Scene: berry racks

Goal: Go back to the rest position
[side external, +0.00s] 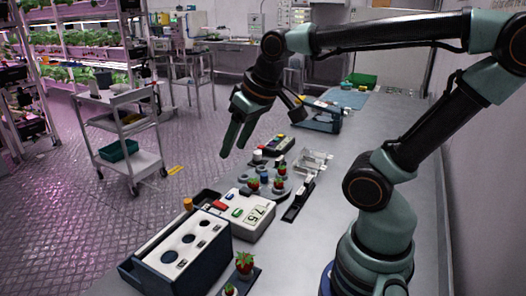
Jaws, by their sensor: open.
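My gripper (237,138) hangs in the air near the middle of the side external view, above and left of the bench items. Its green fingers point down and are open, with nothing seen between them. My arm reaches in from the right over the bench. Red strawberries (253,183) sit on a group of small round holders in the middle of the bench. Another strawberry (244,262) stands on a dark base near the bottom edge.
A dark blue box with a white holed top (178,258) stands at the front left. A white device with coloured buttons (245,213) is behind it. Another blue box (318,118) and a green tray (361,80) stand farther back. A cart (120,100) is on the floor left.

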